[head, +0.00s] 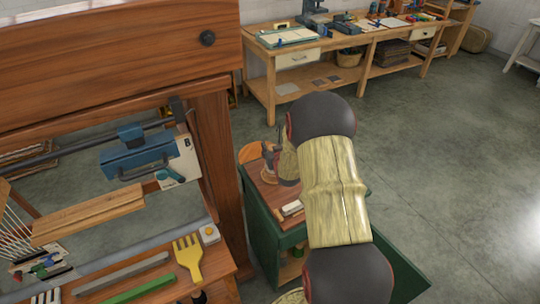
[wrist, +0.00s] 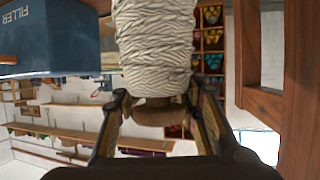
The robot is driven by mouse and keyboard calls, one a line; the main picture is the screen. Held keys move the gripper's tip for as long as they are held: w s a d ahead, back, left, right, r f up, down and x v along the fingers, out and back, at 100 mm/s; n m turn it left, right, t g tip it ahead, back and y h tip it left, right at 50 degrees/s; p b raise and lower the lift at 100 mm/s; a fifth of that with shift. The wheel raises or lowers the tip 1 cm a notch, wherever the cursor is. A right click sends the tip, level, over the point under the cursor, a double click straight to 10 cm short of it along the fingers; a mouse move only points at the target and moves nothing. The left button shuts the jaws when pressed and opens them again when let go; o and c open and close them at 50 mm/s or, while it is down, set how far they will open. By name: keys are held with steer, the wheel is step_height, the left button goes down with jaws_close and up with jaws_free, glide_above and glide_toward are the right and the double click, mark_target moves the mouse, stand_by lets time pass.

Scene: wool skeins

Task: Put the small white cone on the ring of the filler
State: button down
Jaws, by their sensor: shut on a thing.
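The small white cone (wrist: 155,45) is wound with white yarn and fills the upper middle of the wrist view; its far end is cut off by the frame. My gripper (wrist: 158,101) is shut on it near its brown base (wrist: 155,115), with a finger on either side. The filler (wrist: 45,38) is a dark blue body with upside-down lettering, left of the cone and apart from it in the picture. Its ring is not visible. In the head view my gripper (head: 270,153) is over the small green cabinet, and I cannot make out the cone there.
The green cabinet (head: 262,232) has a wooden top with small items and an orange disc (head: 250,153). A wooden frame with a blue carriage (head: 140,155) stands left. A yellow comb (head: 189,257) lies on the bench. Open floor (head: 440,150) extends right.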

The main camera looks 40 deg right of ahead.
steer(key=shift+w+f, duration=0.35)
steer(key=shift+d+f+b, duration=0.1)
steer(key=shift+f+b, duration=0.55)
steer(key=shift+f, duration=0.9)
steer(key=shift+f, duration=0.1)
steer(key=c, duration=1.1)
jaws_free()
steer(key=shift+c, duration=0.2)
